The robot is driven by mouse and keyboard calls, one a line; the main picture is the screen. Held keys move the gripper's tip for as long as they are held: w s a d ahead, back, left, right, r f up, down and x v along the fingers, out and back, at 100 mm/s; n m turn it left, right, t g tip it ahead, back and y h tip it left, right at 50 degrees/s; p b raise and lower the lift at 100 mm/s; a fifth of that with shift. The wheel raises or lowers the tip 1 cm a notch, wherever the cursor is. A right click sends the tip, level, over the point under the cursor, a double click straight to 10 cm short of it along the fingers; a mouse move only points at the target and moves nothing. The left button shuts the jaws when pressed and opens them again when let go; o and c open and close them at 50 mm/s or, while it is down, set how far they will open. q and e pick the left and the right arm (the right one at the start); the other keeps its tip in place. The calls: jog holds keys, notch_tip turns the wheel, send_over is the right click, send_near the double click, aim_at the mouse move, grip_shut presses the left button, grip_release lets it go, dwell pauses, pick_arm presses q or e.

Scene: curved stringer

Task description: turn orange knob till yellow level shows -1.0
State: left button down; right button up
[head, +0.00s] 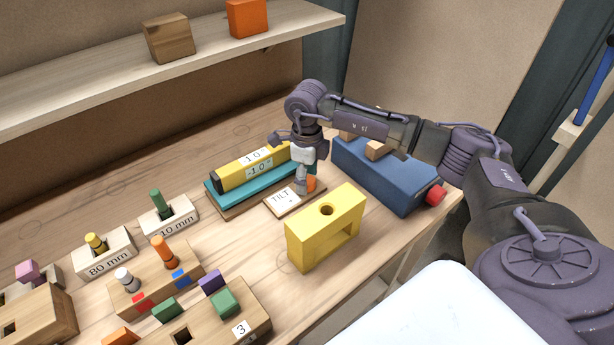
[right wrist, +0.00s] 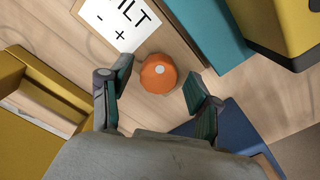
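The orange knob (right wrist: 158,73) sits by the TILT card (right wrist: 117,22), which carries plus and minus marks. My right gripper (right wrist: 155,92) is open, with one finger on each side of the knob and a gap visible at both sides. In the head view the right gripper (head: 303,184) points down and hides part of the knob (head: 312,183). The yellow level (head: 232,177) lies on a teal bar (head: 232,193) left of the gripper. Its small labels seem to read 1.0 and -1.0; the signs are hard to make out. My left gripper is not in view.
A yellow block with a hole (head: 325,229) stands just in front of the knob. A blue box (head: 380,176) with a red knob (head: 436,194) is at the right. Wooden peg blocks (head: 150,285) fill the front left. A shelf (head: 110,85) runs behind.

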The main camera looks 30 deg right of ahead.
jog(key=shift+r, duration=0.1)
notch_tip(320, 180, up, 12)
dwell(0.6)
dwell(0.4)
